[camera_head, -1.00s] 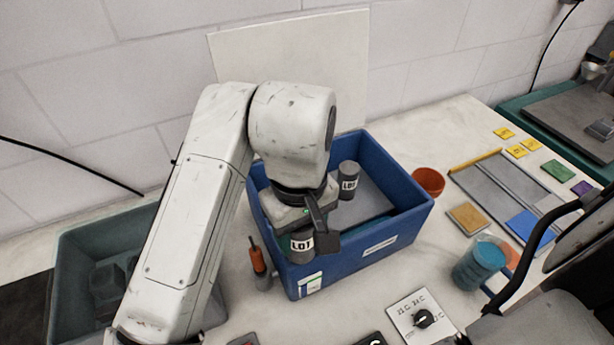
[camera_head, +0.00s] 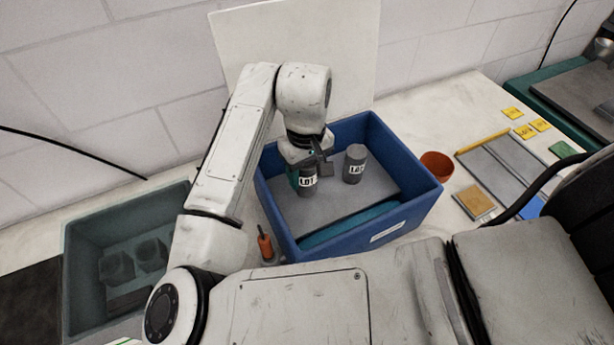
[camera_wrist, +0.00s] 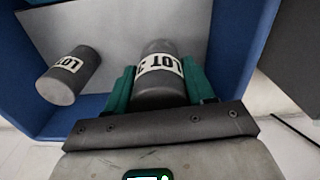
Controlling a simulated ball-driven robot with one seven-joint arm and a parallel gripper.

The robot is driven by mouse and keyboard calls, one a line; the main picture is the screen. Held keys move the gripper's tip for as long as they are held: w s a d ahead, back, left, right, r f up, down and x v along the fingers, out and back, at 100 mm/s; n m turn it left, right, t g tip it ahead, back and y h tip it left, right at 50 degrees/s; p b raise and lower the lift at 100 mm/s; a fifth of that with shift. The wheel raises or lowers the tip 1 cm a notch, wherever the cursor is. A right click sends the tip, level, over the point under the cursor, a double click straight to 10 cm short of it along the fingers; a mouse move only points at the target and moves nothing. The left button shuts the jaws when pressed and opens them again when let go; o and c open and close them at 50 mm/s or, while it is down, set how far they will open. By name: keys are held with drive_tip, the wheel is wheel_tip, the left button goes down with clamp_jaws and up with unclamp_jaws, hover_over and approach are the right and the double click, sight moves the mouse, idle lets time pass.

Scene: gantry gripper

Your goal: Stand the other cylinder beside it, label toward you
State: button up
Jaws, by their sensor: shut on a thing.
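My gripper (camera_head: 309,170) is shut on a dark grey cylinder with a white LOT label (camera_head: 307,182), inside the blue crate (camera_head: 417,203), left of the other cylinder. In the wrist view the green fingers of my gripper (camera_wrist: 158,85) clasp this cylinder (camera_wrist: 157,95) on both sides. The standing grey cylinder (camera_head: 355,166), also labelled LOT, stands upright to the right, apart from the held one. Both labels face the head camera. It also shows in the wrist view (camera_wrist: 62,84). Whether the held cylinder's base touches the crate floor I cannot tell.
A teal strip (camera_head: 350,223) lies along the crate's near wall. An orange-handled tool (camera_head: 265,244) stands outside the crate's left side. An orange cup (camera_head: 436,166) stands to its right. A grey-green bin (camera_head: 75,270) with dark parts is at left.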

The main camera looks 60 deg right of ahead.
sight(307, 181)
drive_tip(key=shift+w+d+f, duration=0.2)
drive_tip(key=shift+d+f, duration=0.2)
drive_tip(key=shift+f, duration=0.1)
drive_tip(key=shift+w+d+f+p, duration=0.1)
drive_tip(key=shift+d+f+p, duration=0.1)
drive_tip(key=shift+f, duration=0.8)
drive_tip(key=shift+w+d+f+p, duration=0.1)
drive_tip(key=shift+d+f+p, duration=0.1)
drive_tip(key=shift+f, duration=0.8)
drive_tip(key=shift+s+f, duration=0.1)
drive_tip(key=shift+f, duration=0.05)
drive_tip(key=o, duration=1.4)
wheel_tip(307, 181, up, 12)
drive_tip(key=shift+r+b, duration=0.2)
drive_tip(key=shift+b, duration=0.25)
